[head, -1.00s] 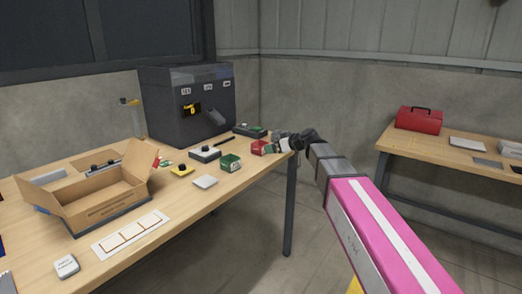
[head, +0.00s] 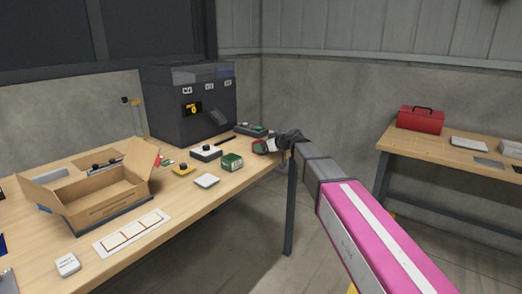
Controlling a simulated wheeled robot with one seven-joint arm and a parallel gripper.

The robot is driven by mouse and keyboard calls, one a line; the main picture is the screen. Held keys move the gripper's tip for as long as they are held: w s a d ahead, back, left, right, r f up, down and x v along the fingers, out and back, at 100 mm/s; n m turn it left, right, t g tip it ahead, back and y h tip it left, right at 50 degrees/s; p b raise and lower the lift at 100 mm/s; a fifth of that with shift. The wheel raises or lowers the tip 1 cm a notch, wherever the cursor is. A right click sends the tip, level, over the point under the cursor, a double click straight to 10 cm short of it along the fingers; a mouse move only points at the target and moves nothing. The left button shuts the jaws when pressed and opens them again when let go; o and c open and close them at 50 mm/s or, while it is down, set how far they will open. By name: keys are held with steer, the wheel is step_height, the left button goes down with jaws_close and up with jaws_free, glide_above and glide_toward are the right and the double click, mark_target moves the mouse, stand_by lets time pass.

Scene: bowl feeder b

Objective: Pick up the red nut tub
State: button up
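The red nut tub (head: 259,147) is a small red block near the right end of the workbench, by its front edge. Only a bit of its red side shows; the rest is hidden behind my gripper. My gripper (head: 268,146) is at the tub, at the end of my arm reaching in from the right. Its fingers are small and dark here, and I cannot tell whether they touch the tub or whether they are open or shut.
A green tub (head: 231,161) stands left of the red one. Behind is a dark feeder machine (head: 188,112). An open carton (head: 108,203) stands left. A red toolbox (head: 421,120) sits on another bench.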

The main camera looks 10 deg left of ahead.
steer(key=c, duration=0.5)
steer(key=shift+c, duration=0.2)
steer(key=shift+r, duration=0.15)
